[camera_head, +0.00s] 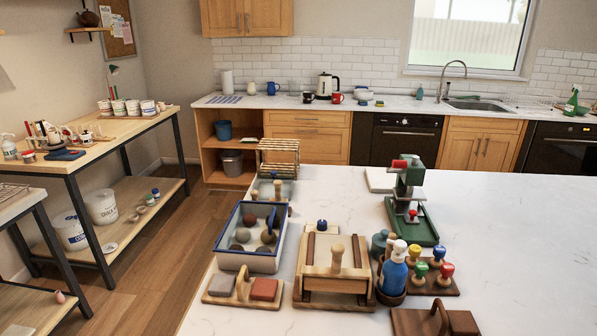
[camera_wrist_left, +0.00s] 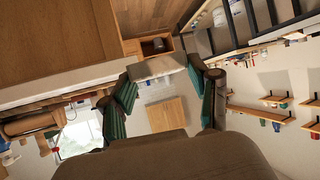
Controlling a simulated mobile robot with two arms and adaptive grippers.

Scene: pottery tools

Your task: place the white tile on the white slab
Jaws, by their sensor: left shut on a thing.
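My left gripper (camera_wrist_left: 160,76) shows in the left wrist view, its two dark fingers with green pads closed on the edges of a flat pale piece. This piece, the white tile (camera_wrist_left: 157,67), spans between the fingertips. The gripper and the held tile do not show in the head view. The white slab (camera_head: 379,180) lies flat on the far part of the white worktop in the head view, left of the green press, which hides part of its right side. I cannot tell from these views how far the tile is from the slab. My right gripper is in neither view.
The green press (camera_head: 408,205) stands close beside the slab. A blue-rimmed tray of stones (camera_head: 227,260), a wooden box (camera_head: 336,267), a blue bottle (camera_head: 394,271) and several colored stamps (camera_head: 437,258) crowd the near worktop. The worktop (camera_head: 530,230) is clear at right.

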